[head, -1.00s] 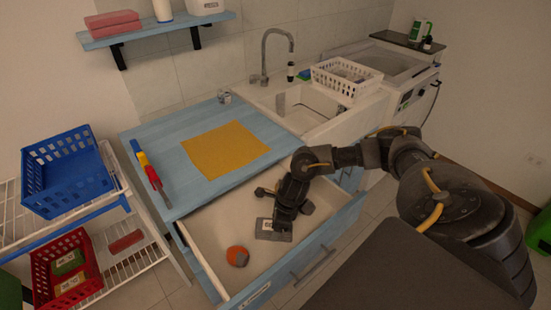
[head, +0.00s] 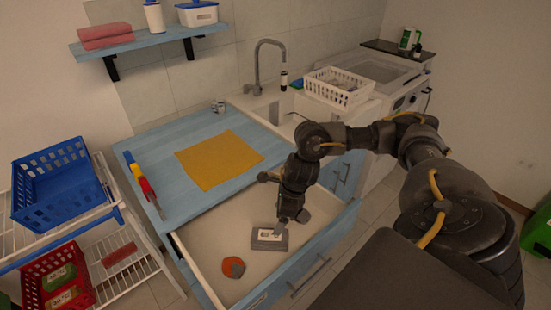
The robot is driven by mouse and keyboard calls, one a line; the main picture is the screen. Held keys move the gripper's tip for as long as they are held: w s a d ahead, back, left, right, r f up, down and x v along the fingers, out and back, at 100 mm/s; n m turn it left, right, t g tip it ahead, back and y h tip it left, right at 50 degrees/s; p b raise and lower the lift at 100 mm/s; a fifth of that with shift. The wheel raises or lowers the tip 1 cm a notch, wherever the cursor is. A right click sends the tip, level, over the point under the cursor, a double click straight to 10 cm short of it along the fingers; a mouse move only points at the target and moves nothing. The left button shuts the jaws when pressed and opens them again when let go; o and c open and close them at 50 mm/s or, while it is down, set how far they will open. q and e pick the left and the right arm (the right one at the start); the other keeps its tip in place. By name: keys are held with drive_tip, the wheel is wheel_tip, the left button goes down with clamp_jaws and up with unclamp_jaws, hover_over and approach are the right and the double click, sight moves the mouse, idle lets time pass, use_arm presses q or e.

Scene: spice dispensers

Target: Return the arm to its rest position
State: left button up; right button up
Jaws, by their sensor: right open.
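My right arm reaches in from the right over an open drawer (head: 195,240) of the blue cabinet. My right gripper (head: 285,202) is open, points down and is above the drawer's right part. A grey labelled block (head: 269,238) lies in the drawer just below the gripper. In this view the fingertips overlap its top edge, and I cannot tell if they touch it. An orange and grey round thing (head: 233,267) lies in the drawer's front left. My left gripper is not in view.
A blue countertop (head: 180,138) with a yellow cloth (head: 218,160) adjoins the sink. A white basket (head: 337,88) stands by the sink. A white rack at left holds a blue basket (head: 60,185) and a red basket (head: 58,280). A shelf (head: 150,40) hangs on the wall.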

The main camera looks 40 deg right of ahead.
drive_tip(key=shift+s+d+r, duration=0.15)
drive_tip(key=shift+r, duration=0.55)
